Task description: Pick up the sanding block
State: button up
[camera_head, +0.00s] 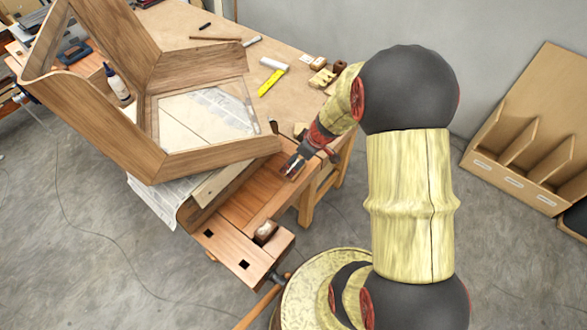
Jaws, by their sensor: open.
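My gripper (291,170) is open, pointing down and left over the reddish-brown workbench (258,195). Whether its fingers touch anything is too small to tell. A small block (265,232) with a pale top and dark sides sits near the bench's front end, below and left of my gripper and apart from it. It may be the sanding block, but I cannot be sure. Small tan blocks (322,78) lie at the back right of the bench, beyond my gripper and partly beside my arm; they could also be it.
A large bent-wood frame (110,115) stands on the left of the bench, over newspaper (150,200). A divided wooden rack (530,140) stands at the right. The grey floor is mostly clear.

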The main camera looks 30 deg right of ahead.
aim_at(293, 166)
jog(key=x, duration=0.5)
jog(key=shift+s+d+f, duration=0.1)
jog(key=shift+s+f, duration=0.1)
jog(key=c, duration=1.1)
jog(key=shift+c, duration=0.7)
